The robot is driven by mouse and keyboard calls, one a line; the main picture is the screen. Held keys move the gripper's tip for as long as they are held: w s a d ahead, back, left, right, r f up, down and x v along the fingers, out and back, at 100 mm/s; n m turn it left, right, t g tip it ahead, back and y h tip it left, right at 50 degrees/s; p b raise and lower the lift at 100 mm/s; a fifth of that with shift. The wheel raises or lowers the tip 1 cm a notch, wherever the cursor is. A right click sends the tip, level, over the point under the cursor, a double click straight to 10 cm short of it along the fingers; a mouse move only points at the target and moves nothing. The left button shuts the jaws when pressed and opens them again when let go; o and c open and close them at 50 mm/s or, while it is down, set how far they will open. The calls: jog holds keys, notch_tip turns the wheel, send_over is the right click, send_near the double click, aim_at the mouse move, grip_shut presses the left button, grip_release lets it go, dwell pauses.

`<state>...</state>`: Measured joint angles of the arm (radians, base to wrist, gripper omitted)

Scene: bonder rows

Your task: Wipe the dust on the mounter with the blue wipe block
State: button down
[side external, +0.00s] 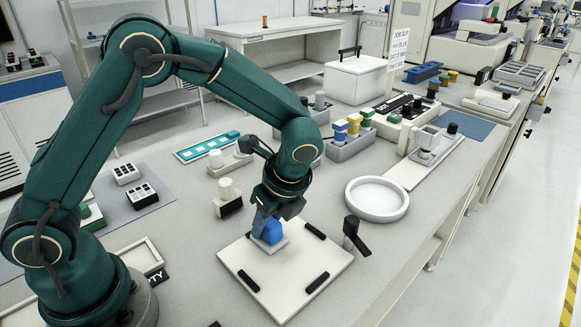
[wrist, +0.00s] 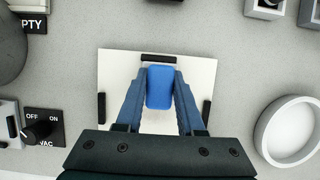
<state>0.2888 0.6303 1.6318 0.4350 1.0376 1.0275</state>
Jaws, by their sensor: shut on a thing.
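The blue wipe block (side external: 271,231) is in my gripper (side external: 267,211), over the back part of a white square plate (side external: 263,277) with black bars near its edges, which I take for the mounter. In the wrist view the block (wrist: 160,88) sits between the two blue fingers of my gripper (wrist: 160,78), which are shut on its sides. The plate (wrist: 118,68) lies below it, with black bars at its top, left and right. A light-coloured base shows under the block in the side view. I cannot tell if it touches the plate. I cannot make out any dust.
A black-handled lever (side external: 352,230) stands close by the plate's right corner. A round white ring tray (side external: 377,198) lies further right. A white post on a base (side external: 228,196) stands behind the plate. An OFF/ON VAC knob (wrist: 38,129) is left of the plate in the wrist view.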

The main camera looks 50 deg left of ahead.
aim_at(275, 236)
jog(key=shift+d+f, duration=0.1)
jog(key=shift+d, duration=3.35)
jog(key=shift+s, duration=0.3)
jog(key=shift+a+r, duration=0.2)
jog(key=shift+a, duration=1.4)
jog(key=shift+a+f, duration=0.1)
jog(key=shift+a, duration=1.85)
jog(key=shift+d, duration=3.55)
notch_tip(275, 236, up, 6)
